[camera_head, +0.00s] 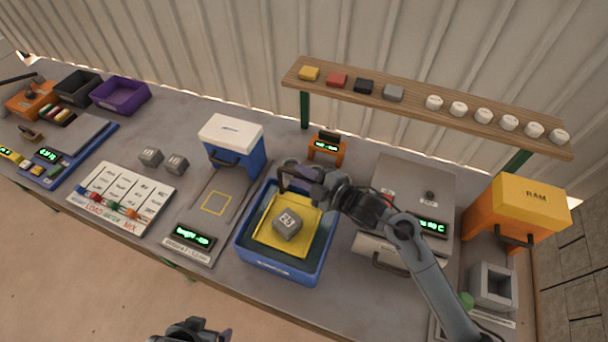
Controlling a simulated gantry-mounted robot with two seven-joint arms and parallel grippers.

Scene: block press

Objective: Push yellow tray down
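The yellow tray (268,240) sits inside a blue open tub (262,266) near the middle of the bench. A grey block marked 23 (287,224) rests on the tray. The dark tub interior shows around the tray, mostly on its right side. My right gripper (287,180) is over the back edge of the tub, at the far end of the tray. Whether it touches the tray, and whether its fingers are apart, is not clear. My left gripper (190,332) is at the bottom edge of the view, away from the tub and partly cut off.
A grey press-like machine (418,178) with a green display stands right of the tub. A scale (207,215) and a blue box with white lid (233,135) are on the left. A wooden shelf (400,98) with small blocks and white pieces runs behind. An orange RAM box (515,207) is far right.

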